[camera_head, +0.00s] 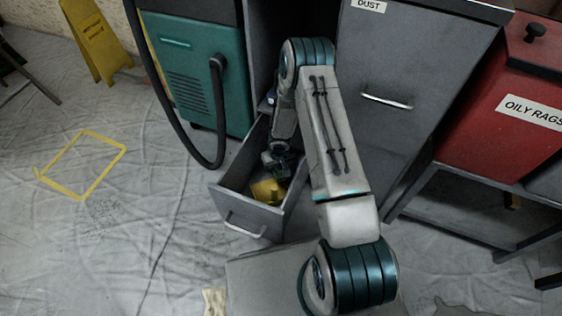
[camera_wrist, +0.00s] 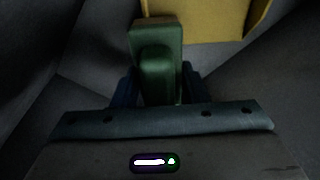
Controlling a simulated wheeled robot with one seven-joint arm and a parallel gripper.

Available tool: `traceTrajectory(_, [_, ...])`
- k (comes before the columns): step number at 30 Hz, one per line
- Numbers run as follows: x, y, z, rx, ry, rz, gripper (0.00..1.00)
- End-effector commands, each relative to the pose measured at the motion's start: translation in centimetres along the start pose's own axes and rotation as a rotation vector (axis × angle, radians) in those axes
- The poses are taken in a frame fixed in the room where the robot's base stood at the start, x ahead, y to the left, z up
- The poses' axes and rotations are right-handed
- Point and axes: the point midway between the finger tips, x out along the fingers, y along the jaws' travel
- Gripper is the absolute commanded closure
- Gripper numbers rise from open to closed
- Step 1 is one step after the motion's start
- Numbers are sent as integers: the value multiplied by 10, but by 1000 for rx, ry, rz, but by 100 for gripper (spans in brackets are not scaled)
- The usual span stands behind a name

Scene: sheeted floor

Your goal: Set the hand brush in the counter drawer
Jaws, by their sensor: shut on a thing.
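The counter drawer (camera_head: 232,205) is pulled open below the grey cabinet, with its handle toward me. My gripper (camera_head: 277,164) reaches down into the drawer from above. In the wrist view my gripper (camera_wrist: 158,88) is shut on a green block-like thing with a brownish far edge, which I take for the hand brush (camera_wrist: 155,50). The brush is inside or just above the drawer. I cannot tell whether it touches the bottom. In the head view it is mostly hidden by my gripper.
A yellow thing (camera_head: 268,191) lies in the drawer, just beyond the brush in the wrist view (camera_wrist: 210,20). A teal machine (camera_head: 203,80) with a black hose stands left, a grey dust cabinet (camera_head: 400,130) right, and a red oily-rags bin (camera_head: 500,130) far right.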

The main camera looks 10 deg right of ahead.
Motion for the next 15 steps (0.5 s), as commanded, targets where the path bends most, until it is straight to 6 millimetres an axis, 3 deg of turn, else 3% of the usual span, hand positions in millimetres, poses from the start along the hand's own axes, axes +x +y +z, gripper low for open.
traceTrajectory(11, [3,25,-23,8,1,-2,85])
traceTrajectory(15, [15,24,-22,1,0,-1,85])
